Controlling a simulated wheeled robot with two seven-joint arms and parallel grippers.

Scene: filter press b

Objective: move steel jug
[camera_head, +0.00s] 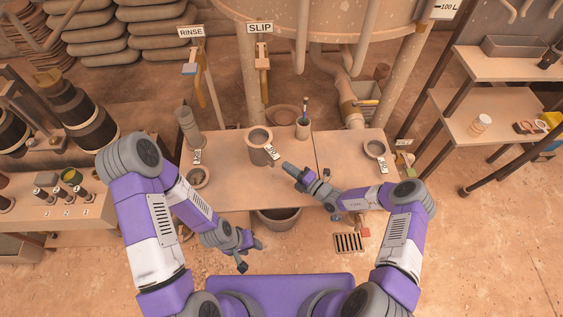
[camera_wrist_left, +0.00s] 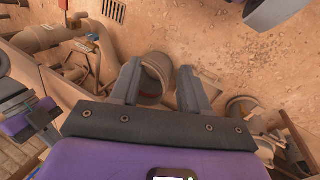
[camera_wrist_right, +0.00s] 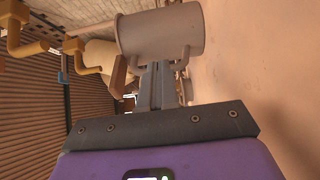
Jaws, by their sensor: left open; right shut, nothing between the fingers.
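The steel jug (camera_head: 260,148), a grey upright cylinder with an open top, stands on the middle of the bench (camera_head: 225,157) with a small white tag by its right side. In the right wrist view the jug (camera_wrist_right: 160,32) fills the top centre, just beyond the fingertips. My right gripper (camera_head: 288,168) is shut and empty, to the right of and nearer than the jug; its closed fingers show in the right wrist view (camera_wrist_right: 157,75). Whether they touch the jug is unclear. My left gripper (camera_head: 247,254) is open and empty, low in front of the bench.
A bucket (camera_head: 279,219) sits on the floor below. RINSE (camera_head: 191,31) and SLIP (camera_head: 260,28) taps stand behind.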

